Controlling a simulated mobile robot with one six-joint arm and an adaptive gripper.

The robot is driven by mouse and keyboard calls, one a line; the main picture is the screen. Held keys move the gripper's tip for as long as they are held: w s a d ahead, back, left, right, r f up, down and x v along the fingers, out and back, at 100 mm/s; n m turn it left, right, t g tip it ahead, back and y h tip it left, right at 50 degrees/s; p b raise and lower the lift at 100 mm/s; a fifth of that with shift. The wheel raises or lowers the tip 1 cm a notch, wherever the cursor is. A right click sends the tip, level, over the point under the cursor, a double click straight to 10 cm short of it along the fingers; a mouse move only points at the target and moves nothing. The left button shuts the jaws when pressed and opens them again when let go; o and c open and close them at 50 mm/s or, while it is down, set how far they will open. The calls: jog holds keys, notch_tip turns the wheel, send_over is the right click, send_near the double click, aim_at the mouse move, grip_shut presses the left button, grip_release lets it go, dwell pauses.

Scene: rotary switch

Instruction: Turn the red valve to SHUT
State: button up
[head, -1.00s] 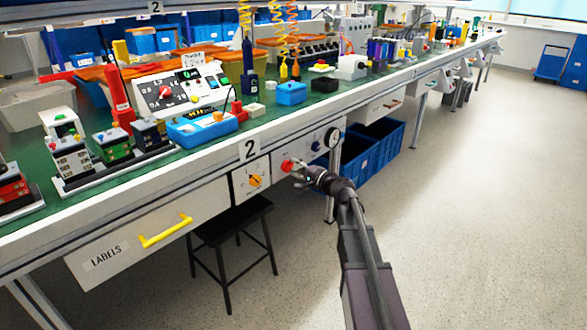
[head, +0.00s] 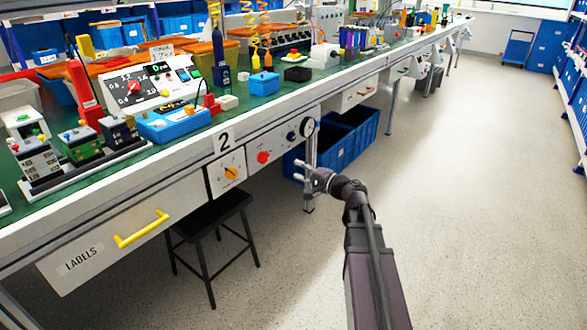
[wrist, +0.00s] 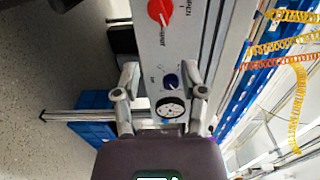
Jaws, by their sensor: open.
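The red valve (head: 263,157) is a round knob on the white panel under the bench edge. It also shows at the top of the wrist view (wrist: 159,11), with a white mark on its face and OPEN and SHUT lettering beside it; I cannot tell its exact setting. My gripper (head: 307,171) is open and empty, apart from the valve, to its right and a little lower in the head view. In the wrist view its two fingers (wrist: 164,83) are spread, with the valve beyond them.
A blue knob (head: 291,136) and a round gauge (head: 308,126) sit right of the valve; an orange switch (head: 231,173) is left. A black stool (head: 212,215) and blue bins (head: 340,140) stand below the bench. Open floor (head: 470,200) lies to the right.

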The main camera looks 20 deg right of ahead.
jog(key=shift+r, duration=0.15)
grip_shut()
jog(key=w+a+r+n+g+h+p, duration=0.3)
jog(key=r+n+p, duration=0.5)
jog(key=p, duration=0.9)
jog(key=w+a+r+n+g+h+p, duration=0.2)
jog(key=a+r+n+g+h+p, duration=0.2)
jog(key=p, duration=1.3)
jog(key=shift+w+a+r+n+g+h+p, duration=0.35)
jog(key=shift+r+n+g+h, duration=1.05)
jog(key=shift+r+n+g, duration=1.15)
jog(key=shift+f+n+t, duration=0.25)
jog(key=shift+n+t, duration=0.1)
jog(key=shift+t, duration=0.1)
